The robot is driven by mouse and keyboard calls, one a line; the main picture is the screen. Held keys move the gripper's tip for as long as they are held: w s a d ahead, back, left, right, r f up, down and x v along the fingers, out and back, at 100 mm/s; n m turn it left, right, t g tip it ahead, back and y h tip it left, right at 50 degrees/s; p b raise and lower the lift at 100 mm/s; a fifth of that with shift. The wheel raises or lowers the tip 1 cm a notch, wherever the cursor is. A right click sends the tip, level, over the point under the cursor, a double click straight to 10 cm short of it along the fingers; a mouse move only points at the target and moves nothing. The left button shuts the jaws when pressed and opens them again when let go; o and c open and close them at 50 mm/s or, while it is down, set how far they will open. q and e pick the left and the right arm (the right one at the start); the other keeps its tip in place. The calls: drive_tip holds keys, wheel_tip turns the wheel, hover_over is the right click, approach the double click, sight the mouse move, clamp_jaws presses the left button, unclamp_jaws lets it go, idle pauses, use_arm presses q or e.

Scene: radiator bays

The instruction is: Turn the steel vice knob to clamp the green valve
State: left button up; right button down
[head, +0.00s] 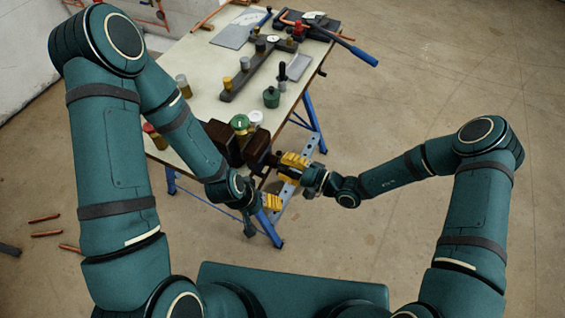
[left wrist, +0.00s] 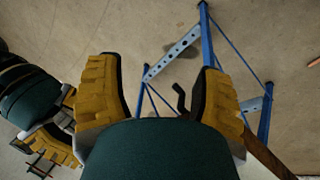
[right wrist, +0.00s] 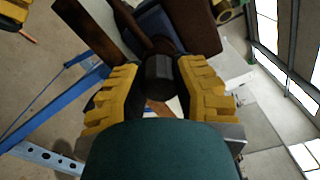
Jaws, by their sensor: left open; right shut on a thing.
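The dark vice (head: 228,143) sits at the near edge of the workbench. The green valve (head: 239,121) stands upright at its jaws; whether the jaws touch it I cannot tell. My right gripper (head: 288,167) is shut on the vice knob at the vice's near right side. In the right wrist view the dark knob (right wrist: 159,72) lies between the yellow fingers, with the vice behind it. My left gripper (head: 260,213) is open and empty, in front of and below the vice. In the left wrist view its fingers (left wrist: 162,98) are wide apart, with floor and bench legs beyond.
The bench top (head: 205,68) holds a dark manifold (head: 250,70), a dark green bottle (head: 271,97) and a blue-handled tool (head: 350,50). Several small cylinders stand near the vice. Blue bench legs (head: 313,118) are close to both grippers. Copper pipes (head: 46,233) lie on the floor at left.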

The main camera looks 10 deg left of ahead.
drive_tip(key=m, duration=0.3)
drive_tip(key=shift+m+p, duration=0.3)
drive_tip(key=shift+m, duration=0.1)
drive_tip(key=m, duration=0.4)
drive_tip(key=shift+m+p, duration=0.3)
drive_tip(key=shift+m, duration=0.1)
drive_tip(key=m, duration=0.4)
drive_tip(key=shift+m, duration=0.4)
drive_tip(key=m, duration=0.4)
drive_tip(key=shift+m+p, duration=0.3)
drive_tip(key=shift+p, duration=0.1)
